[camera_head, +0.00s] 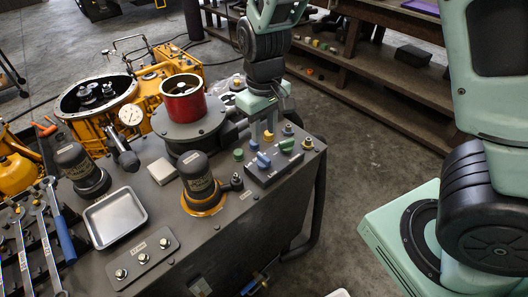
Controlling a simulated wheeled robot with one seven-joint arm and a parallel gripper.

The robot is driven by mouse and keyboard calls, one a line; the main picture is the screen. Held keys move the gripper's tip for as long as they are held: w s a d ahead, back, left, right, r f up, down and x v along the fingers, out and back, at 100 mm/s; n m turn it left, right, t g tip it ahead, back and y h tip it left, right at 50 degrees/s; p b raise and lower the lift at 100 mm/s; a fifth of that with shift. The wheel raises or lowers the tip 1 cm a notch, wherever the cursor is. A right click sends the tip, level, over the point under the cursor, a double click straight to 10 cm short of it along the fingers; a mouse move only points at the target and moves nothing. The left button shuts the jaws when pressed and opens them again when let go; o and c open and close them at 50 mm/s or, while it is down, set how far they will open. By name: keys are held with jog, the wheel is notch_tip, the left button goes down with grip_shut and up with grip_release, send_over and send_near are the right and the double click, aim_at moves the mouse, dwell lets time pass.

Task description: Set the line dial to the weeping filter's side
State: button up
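Two black filter canisters stand on the dark bench top. The nearer one (200,180) has an amber ring around its foot that looks like leaked oil; the farther-left one (80,168) shows no such ring. A small panel (284,166) to the right of the nearer filter carries blue and green parts, among them a blue lever-like piece (263,159). Which part is the line dial I cannot tell for sure. My gripper (262,136) points down above the panel's back edge. Its fingers look apart, with nothing visibly held between them.
A metal tray (115,217), wrenches (57,225) and a plate with several fittings (142,258) lie on the left and front. Yellow machinery (108,105) stands behind.

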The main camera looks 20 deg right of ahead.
aim_at(264, 156)
notch_tip(264, 156, down, 9)
jog(key=shift+r, duration=0.2)
grip_shut()
